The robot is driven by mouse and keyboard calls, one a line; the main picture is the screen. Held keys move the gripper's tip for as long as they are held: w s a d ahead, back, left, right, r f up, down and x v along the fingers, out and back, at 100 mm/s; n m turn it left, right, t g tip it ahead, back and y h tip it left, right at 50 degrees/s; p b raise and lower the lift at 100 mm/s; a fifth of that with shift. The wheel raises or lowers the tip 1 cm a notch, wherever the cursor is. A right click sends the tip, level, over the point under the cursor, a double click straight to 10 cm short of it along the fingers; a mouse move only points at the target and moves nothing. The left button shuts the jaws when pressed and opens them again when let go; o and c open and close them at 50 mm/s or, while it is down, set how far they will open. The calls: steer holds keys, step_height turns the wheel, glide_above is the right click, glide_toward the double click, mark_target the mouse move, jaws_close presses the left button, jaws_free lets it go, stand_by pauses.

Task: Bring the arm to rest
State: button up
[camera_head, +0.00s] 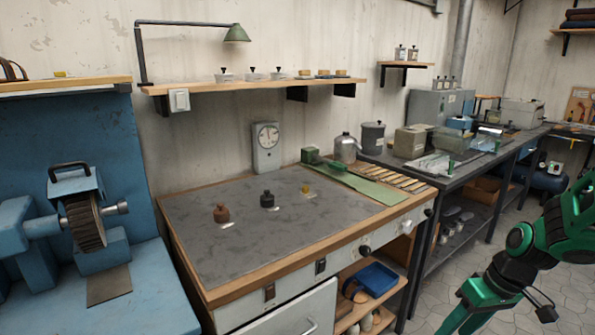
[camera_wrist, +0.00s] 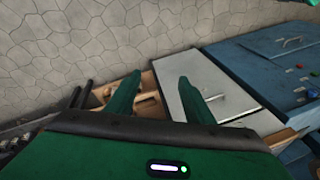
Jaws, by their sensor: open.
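My green arm (camera_head: 555,235) is bent at the right side of the head view, to the right of the workbench (camera_head: 200,287) and clear of it. Its lower end runs off the bottom edge, so the gripper cannot be made out there. In the wrist view my gripper (camera_wrist: 160,78) has its two green fingers spread apart, with nothing between them. Beyond the fingers lie the open wooden shelf (camera_wrist: 113,98) and the pale cabinet front (camera_wrist: 215,90) of the bench. The fingers look apart from both.
A blue grinding machine (camera_head: 70,235) is at left. A dark side table (camera_head: 395,163) holds containers. Tiled floor (camera_wrist: 90,45) is open in front.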

steer(key=s+d+r+m+h, duration=0.1)
steer(key=s+d+r+m, duration=0.1)
steer(key=s, duration=0.3)
steer(key=s+d+r+m+g+h, duration=0.1)
steer(key=s+d+r+m, duration=0.1)
steer(key=s+r+m, duration=0.2)
steer(key=s+d+r+m+h, duration=0.1)
steer(key=s+r+m, duration=0.2)
steer(key=s+r, duration=0.2)
steer(key=s, duration=0.3)
steer(key=shift+s+d, duration=0.2)
steer(key=shift+d, duration=0.2)
